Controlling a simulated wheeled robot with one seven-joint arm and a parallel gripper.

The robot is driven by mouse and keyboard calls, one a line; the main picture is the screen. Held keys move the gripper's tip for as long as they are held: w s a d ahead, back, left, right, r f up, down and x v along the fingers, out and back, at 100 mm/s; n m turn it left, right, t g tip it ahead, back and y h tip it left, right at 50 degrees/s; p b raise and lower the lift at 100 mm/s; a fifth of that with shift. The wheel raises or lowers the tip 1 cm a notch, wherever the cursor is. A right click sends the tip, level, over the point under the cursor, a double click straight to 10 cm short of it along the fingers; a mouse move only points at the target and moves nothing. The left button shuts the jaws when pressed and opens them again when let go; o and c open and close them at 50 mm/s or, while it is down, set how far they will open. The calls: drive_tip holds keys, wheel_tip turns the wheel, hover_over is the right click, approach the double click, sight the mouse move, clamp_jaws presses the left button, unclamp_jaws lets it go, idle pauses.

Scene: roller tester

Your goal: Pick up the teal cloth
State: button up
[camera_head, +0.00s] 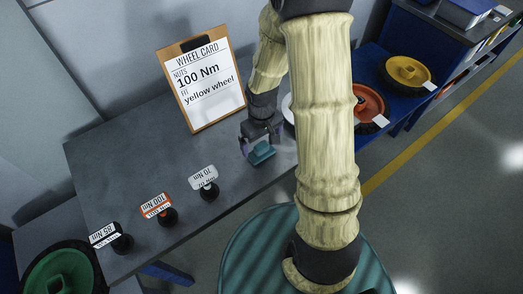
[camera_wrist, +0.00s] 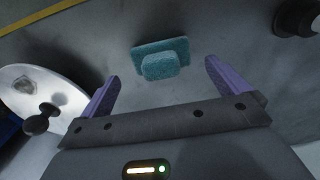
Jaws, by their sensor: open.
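The teal cloth (camera_head: 262,153) lies on the grey table, folded, with a smaller raised part on top. In the wrist view the cloth (camera_wrist: 161,60) is ahead of my gripper (camera_wrist: 162,82), between the lines of its two purple fingers and apart from both. In the head view my gripper (camera_head: 260,146) is just above and beside the cloth, pointing down. My gripper is open and empty. My arm hides part of the table to the right of the cloth.
A wheel card (camera_head: 202,84) on a clipboard stands behind. Torque tools labelled 70 Nm (camera_head: 208,190), 100 Nm (camera_head: 165,213) and one more (camera_head: 119,242) stand at left. A red wheel (camera_head: 369,104) and yellow wheel (camera_head: 408,75) lie on the blue surface. A white disc (camera_wrist: 38,95) is beside my gripper.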

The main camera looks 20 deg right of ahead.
sight(261, 145)
wheel_tip(261, 145, down, 5)
drive_tip(key=shift+a, duration=0.1)
idle(0.6)
drive_tip(key=c, duration=0.9)
drive_tip(key=shift+r, duration=0.15)
wheel_tip(261, 145, up, 10)
drive_tip(key=shift+f+p, duration=0.1)
drive_tip(key=shift+p, duration=0.3)
